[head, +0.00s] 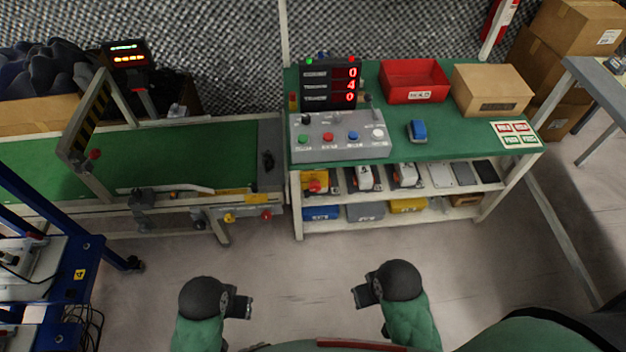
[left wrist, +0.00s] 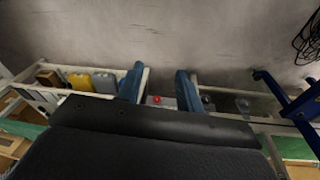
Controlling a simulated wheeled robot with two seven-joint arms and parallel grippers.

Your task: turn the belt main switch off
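The green conveyor belt (head: 160,158) runs in from the left. Its front side carries a yellow-based knob (head: 229,218) and a red button (head: 266,214). A yellow box with a red knob (head: 314,186) sits under the green table. A grey control panel (head: 340,148) on the table has several coloured buttons and a black knob. I cannot tell which control is the belt main switch. My left gripper (head: 246,306) is above the floor, away from all controls; its fingers stand apart and empty in the left wrist view (left wrist: 160,88). My right gripper (head: 360,293) is also above the floor, apart from everything; its opening is unclear.
The green table (head: 450,145) holds a display (head: 331,86), a red bin (head: 414,82), a cardboard box (head: 492,90) and a blue item (head: 417,130). A blue-framed cart (head: 75,275) stands at left. The floor (head: 300,260) before the table is clear.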

